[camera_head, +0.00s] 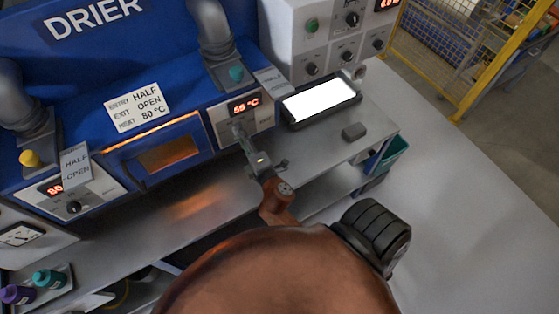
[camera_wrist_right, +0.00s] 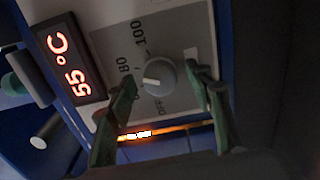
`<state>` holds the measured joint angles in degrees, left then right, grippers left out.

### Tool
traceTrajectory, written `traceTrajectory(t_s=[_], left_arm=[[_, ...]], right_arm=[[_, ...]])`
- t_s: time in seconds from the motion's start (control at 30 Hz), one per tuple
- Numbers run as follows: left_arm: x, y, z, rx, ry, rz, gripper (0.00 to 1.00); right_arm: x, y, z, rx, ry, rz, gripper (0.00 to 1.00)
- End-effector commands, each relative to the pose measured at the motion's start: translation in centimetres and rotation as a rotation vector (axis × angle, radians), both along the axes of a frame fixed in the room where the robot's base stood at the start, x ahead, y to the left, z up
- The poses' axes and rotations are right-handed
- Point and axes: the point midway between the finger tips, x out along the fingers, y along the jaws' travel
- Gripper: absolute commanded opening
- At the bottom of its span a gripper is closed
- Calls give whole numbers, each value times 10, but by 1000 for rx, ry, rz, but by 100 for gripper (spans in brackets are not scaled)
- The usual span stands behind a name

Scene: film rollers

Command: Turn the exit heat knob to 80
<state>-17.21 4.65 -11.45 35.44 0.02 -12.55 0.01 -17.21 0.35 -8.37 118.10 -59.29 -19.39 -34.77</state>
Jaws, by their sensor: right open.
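The exit heat knob (camera_wrist_right: 159,77) is a grey round knob on a pale panel in the right wrist view. Its white pointer mark is on the left of its face; the scale around it reads OFF, 80 and 100. The exit display (camera_wrist_right: 72,62) reads 55 °C, and it shows in the head view too (camera_head: 245,105). My right gripper (camera_head: 239,130) is at the panel below that display, hiding the knob in the head view. In the wrist view its green fingers (camera_wrist_right: 163,80) are open on both sides of the knob, apparently not touching it. My left gripper is out of view.
A sign (camera_head: 139,106) reads entry half, exit open, heat 80 °C. The entry knob (camera_head: 74,207) is at the left, under a display reading 80. A shelf runs below.

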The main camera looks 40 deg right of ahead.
Motion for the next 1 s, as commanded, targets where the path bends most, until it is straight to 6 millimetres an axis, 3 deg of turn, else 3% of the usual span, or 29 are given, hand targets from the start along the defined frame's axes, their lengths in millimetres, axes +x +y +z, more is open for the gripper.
traceTrajectory(t_s=[0.17,0.27,0.6,0.93,1.0], left_arm=[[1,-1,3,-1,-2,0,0],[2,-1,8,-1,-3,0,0],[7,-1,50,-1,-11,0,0],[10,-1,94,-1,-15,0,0],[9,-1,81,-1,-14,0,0]], right_arm=[[0,0,0,-145,36,1,47],[0,0,2,-316,76,3,47],[0,0,6,-1088,260,3,47],[0,-1,5,-1719,413,1,47],[-18,4,-3,-1697,409,2,47]])
